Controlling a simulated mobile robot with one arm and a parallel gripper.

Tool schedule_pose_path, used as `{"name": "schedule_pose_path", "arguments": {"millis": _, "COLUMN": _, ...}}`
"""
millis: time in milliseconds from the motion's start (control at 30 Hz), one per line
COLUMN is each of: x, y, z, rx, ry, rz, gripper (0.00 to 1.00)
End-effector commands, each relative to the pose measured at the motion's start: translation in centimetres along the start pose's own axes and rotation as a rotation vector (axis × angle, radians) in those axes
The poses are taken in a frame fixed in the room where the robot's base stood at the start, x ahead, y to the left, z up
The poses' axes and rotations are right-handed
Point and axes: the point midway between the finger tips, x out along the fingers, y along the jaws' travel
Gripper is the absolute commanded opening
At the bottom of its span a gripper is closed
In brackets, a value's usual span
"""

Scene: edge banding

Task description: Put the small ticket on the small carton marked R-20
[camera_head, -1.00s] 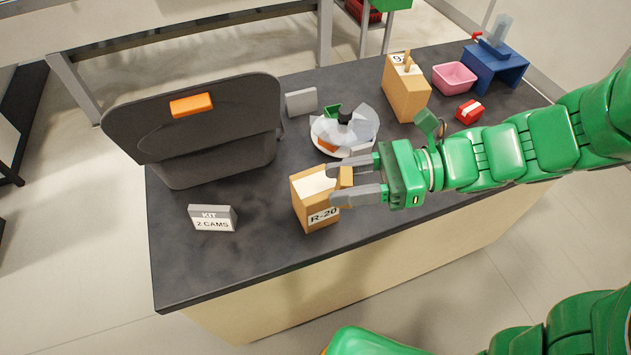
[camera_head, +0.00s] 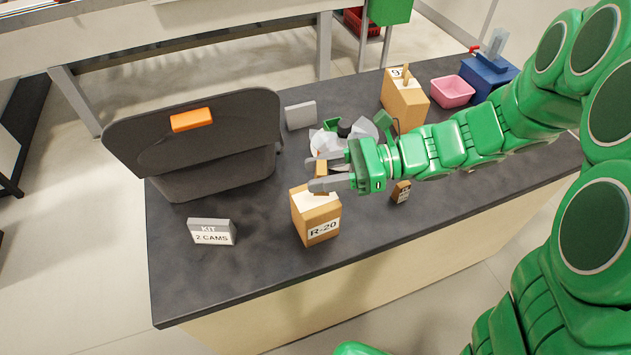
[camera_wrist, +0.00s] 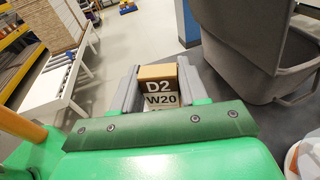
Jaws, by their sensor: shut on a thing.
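The small carton marked R-20 (camera_head: 318,222) stands upright near the front edge of the table, with a white patch on its top. My gripper (camera_head: 316,176) is just above and behind its top in the head view; I cannot tell the exact gap. The gripper is shut on a small tan block-like ticket (camera_head: 321,168). In the wrist view the ticket (camera_wrist: 160,88) sits between the fingers and shows a white face reading D2 W20, with a lower line partly hidden.
A grey KIT 2 CAMS sign (camera_head: 212,231) stands left of the carton, before a dark open case (camera_head: 215,165). A small brown labelled block (camera_head: 401,191) is to the right. A taller carton (camera_head: 403,105), pink bin (camera_head: 452,91) and blue stand (camera_head: 487,77) are behind.

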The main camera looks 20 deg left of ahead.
Motion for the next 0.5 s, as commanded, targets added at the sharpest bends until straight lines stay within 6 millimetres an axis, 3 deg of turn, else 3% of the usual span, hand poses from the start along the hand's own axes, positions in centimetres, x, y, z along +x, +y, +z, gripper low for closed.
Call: {"name": "schedule_pose_path", "arguments": {"millis": 500, "x": 1.3, "y": -3.2, "z": -3.8, "rx": 0.001, "ry": 0.000, "rz": 0.001, "gripper": 0.10}}
